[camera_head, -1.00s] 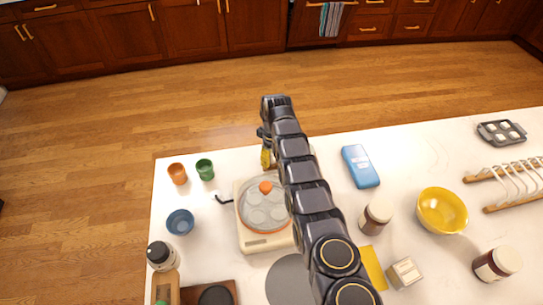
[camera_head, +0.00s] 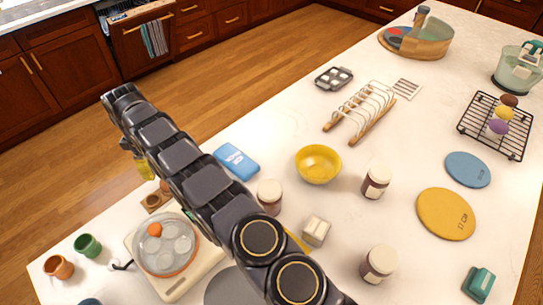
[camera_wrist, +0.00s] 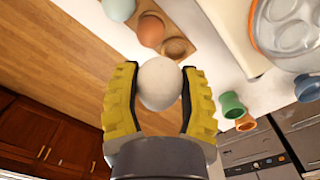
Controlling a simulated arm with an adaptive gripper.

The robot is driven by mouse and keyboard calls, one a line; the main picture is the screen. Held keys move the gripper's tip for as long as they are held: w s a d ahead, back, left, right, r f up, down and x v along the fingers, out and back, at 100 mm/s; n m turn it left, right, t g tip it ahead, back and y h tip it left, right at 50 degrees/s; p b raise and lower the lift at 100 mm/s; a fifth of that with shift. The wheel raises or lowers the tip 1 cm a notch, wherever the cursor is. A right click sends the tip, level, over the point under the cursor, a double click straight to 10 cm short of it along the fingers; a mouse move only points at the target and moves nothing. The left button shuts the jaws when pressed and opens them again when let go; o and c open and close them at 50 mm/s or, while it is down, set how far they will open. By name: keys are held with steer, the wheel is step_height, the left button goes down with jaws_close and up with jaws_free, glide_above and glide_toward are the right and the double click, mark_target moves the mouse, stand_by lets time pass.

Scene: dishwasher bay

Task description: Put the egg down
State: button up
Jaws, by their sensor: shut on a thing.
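In the wrist view a white egg (camera_wrist: 159,84) sits between the yellow fingers of my gripper (camera_wrist: 160,95), which is shut on it. A wooden egg holder (camera_wrist: 178,48) with a brown egg (camera_wrist: 150,31) lies beyond it, and a pale egg (camera_wrist: 119,8) is at the top edge. In the head view my gripper (camera_head: 143,166) is mostly hidden behind my arm, near the wooden holder's left end (camera_head: 152,201). The held egg is hidden there.
An egg cooker with a clear lid (camera_head: 168,247) stands close to the holder. A green cup (camera_head: 87,245) and an orange cup (camera_head: 58,267) stand near the counter edge. A blue box (camera_head: 237,161) and yellow bowl (camera_head: 318,164) lie right of my arm.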

steer(key=w+d+r+m, duration=0.1)
steer(key=w+d+m, duration=0.1)
steer(key=d, duration=1)
steer(key=w+d+r+m, duration=0.1)
steer(key=w+d+m, duration=0.1)
steer(key=d, duration=1)
steer(key=s+d+r+m+h, duration=0.1)
steer(key=s+d+m, duration=0.1)
steer(key=s+d, duration=0.55)
steer(key=s+d+m, duration=0.2)
steer(key=s+d, duration=0.2)
steer(key=d, duration=0.7)
steer(key=w+f, duration=0.1)
steer(key=w, duration=0.2)
steer(key=w+f, duration=0.1)
steer(key=w, duration=0.2)
steer(key=w+f, duration=0.2)
steer(key=w, duration=0.1)
steer(key=shift+d, duration=0.35)
glide_above(317, 172)
steer(key=f, duration=0.4)
steer(key=shift+s+a+f, duration=0.15)
steer(key=shift+s+f, duration=0.15)
steer(key=shift+s, duration=0.1)
steer(key=shift+w+f, duration=0.4)
steer(key=shift+f, duration=1.65)
steer(key=shift+f, duration=0.1)
